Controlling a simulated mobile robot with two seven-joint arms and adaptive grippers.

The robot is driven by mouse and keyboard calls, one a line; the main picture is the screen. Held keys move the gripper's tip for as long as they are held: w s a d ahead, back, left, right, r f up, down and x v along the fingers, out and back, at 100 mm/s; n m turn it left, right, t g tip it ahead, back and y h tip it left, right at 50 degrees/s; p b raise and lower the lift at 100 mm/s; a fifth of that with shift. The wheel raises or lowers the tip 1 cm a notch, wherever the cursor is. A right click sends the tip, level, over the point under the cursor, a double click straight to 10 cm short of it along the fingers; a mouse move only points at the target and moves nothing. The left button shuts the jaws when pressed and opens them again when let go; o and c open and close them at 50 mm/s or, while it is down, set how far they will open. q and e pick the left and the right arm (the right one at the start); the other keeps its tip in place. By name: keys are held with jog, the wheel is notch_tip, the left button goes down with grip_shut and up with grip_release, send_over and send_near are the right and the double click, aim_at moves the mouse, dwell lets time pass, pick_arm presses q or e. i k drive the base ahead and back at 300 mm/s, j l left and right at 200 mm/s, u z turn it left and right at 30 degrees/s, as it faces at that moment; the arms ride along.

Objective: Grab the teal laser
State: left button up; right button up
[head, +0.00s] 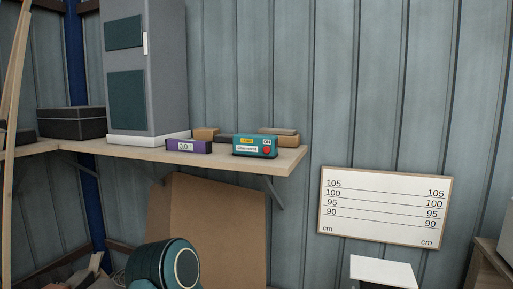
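The teal laser (243,149) is a small teal box with a yellow label, a white label and a red round button on its front. It sits upright on the wooden shelf (288,160), near the shelf's right end. Its front face is toward me and unobstructed. Neither of my grippers shows in the head view, and nothing is seen touching the laser.
A purple box (187,147) stands left of the laser. Flat tan and dark items (278,131) lie behind it. A tall grey cabinet (152,60) and a black box (71,123) stand further left. A white height board (384,208) hangs at right.

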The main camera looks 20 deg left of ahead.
aim_at(247, 145)
jog(key=i+j+z, duration=0.25)
jog(key=j, duration=0.15)
jog(key=j+z, duration=0.2)
jog(key=j, duration=0.25)
jog(key=j+z, duration=0.25)
jog(key=j, duration=0.15)
